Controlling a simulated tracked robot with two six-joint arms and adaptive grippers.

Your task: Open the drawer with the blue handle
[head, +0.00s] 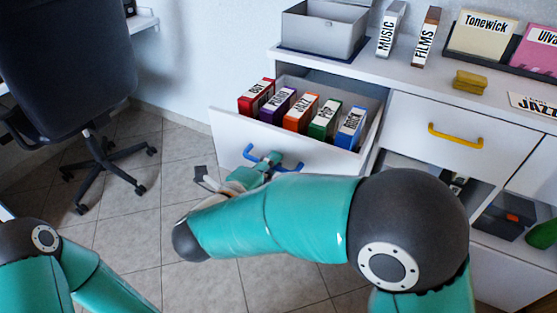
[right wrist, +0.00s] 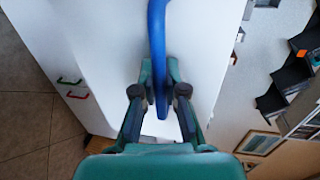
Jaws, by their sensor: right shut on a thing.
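The drawer (head: 232,130) with the blue handle (head: 291,167) is pulled well out of the white cabinet. Several labelled cases stand upright in it: red, purple, orange, green and blue. My right gripper (head: 262,166) is at the blue handle in front of the drawer, partly hidden by its own arm. In the right wrist view, the gripper (right wrist: 160,88) has its fingers on either side of the blue handle (right wrist: 157,35) and is shut on it. My left arm shows at the lower left of the head view, but its gripper is out of view.
A drawer with a yellow handle (head: 456,135) is shut to the right. A grey box (head: 322,32), upright MUSIC (head: 388,30) and FILMS (head: 426,38) cases and a yellow block (head: 470,81) stand on the cabinet top. An office chair (head: 65,65) is at the left. Tiled floor between is clear.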

